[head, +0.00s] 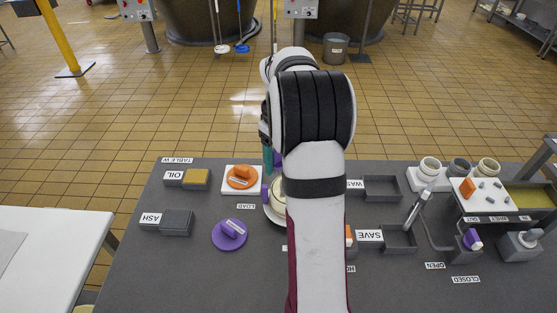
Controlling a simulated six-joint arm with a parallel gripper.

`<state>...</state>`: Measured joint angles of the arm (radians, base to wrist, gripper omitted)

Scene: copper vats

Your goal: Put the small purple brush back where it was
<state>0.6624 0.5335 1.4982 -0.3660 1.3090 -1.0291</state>
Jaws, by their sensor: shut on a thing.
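My arm rises from the bottom centre and bends forward, hiding most of my gripper (268,160), which points down behind it. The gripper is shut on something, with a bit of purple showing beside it. I cannot make out whether that is the small purple brush. Below it a cream round pot (276,201) with a purple part at its left stands on a white base, half hidden by my arm. A purple disc with a raised handle (230,233) lies on the dark table to the left.
An orange disc (241,177) sits on a white board. The OIL (195,179) and ASH (176,222) blocks are at left. WAX (381,188) and SAVE (399,239) trays, cups (458,167) and a purple-handled fixture (472,239) are at right. Bare table shows at front left.

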